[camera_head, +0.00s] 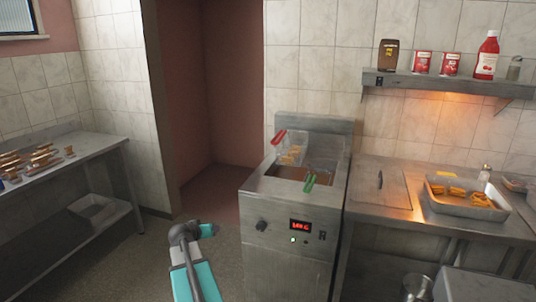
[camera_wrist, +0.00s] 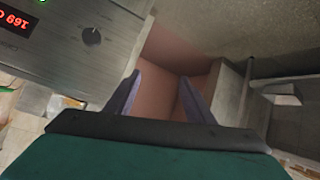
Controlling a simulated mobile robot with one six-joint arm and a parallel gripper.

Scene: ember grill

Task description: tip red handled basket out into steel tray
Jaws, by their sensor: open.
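The red handled basket (camera_head: 291,152) sits at the back left of the fryer (camera_head: 290,215), with its red handle (camera_head: 279,137) sticking up to the left. Some golden food shows inside it. A green handle (camera_head: 309,183) rises at the fryer's front right; its basket is mostly hidden. The steel tray (camera_head: 468,210) stands on the counter to the right, with golden-brown pieces in it. My gripper (camera_wrist: 158,85) is open and empty in the wrist view. In the head view my arm is low, in front and left of the fryer, apart from the basket.
A steel counter (camera_head: 400,225) with a flat lid (camera_head: 380,188) lies between fryer and tray. A side table (camera_head: 65,158) with several small items stands left. The floor left of the fryer is clear.

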